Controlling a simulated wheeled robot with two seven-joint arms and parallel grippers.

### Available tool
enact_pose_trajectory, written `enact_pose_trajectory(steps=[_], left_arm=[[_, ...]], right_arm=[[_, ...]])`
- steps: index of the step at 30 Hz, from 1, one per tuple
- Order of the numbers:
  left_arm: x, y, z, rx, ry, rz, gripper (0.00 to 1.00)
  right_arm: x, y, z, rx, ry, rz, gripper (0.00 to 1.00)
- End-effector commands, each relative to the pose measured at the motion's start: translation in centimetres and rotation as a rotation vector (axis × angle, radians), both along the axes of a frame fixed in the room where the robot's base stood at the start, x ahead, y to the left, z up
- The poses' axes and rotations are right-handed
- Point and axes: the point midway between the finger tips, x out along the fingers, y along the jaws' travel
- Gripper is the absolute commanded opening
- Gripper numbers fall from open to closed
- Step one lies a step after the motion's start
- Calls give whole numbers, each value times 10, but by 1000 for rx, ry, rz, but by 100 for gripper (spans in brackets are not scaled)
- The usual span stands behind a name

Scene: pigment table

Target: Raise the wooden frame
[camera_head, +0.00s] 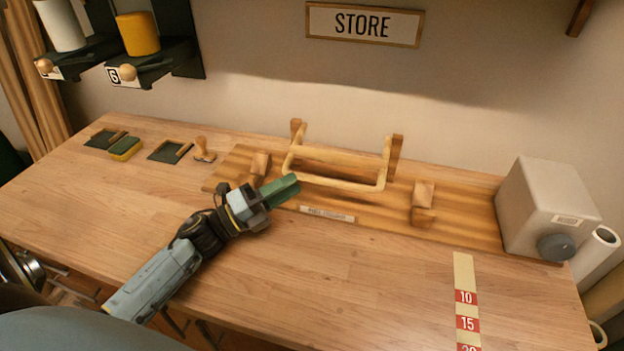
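The wooden frame (338,183) is a pale U-shaped bar on a wooden base board (465,226) at the back of the table. Its front bar stands a little above the board, between posts at the back and small blocks at the sides. My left gripper (284,188) has green fingers and points right and away from me, with its tips close to the frame's left front corner. The fingers overlap in this view, so I cannot tell whether they are apart or touch the bar. My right gripper is not in view.
A grey box with a dial (545,205) stands at the right end. A numbered strip (466,300) lies at the front right. Dark pads and a wooden stamp (203,150) lie at the back left. Shelves with jars (138,35) hang above. The front middle is clear.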

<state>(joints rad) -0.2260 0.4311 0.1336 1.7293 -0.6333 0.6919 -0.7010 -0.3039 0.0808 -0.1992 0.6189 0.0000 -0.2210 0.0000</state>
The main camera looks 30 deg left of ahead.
Motion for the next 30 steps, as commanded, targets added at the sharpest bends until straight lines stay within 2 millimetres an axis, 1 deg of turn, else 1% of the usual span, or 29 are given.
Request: enact_pose_trajectory(steps=[1, 3, 9, 14, 21, 22, 23, 30], left_arm=[[10, -6, 1, -3, -4, 0, 36], [21, -13, 0, -1, -3, 0, 36], [43, -28, 0, -1, 1, 0, 36], [49, -32, 3, -1, 1, 0, 36], [50, -32, 3, -1, 1, 0, 36], [50, -32, 3, -1, 1, 0, 35], [50, -32, 3, -1, 1, 0, 31], [50, -32, 3, -1, 1, 0, 0]], right_arm=[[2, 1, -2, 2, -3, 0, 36], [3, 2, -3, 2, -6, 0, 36], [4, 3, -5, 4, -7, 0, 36], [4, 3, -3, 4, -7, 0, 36], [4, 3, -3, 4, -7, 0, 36], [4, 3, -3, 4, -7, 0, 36], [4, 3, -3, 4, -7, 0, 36], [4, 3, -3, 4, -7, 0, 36]])
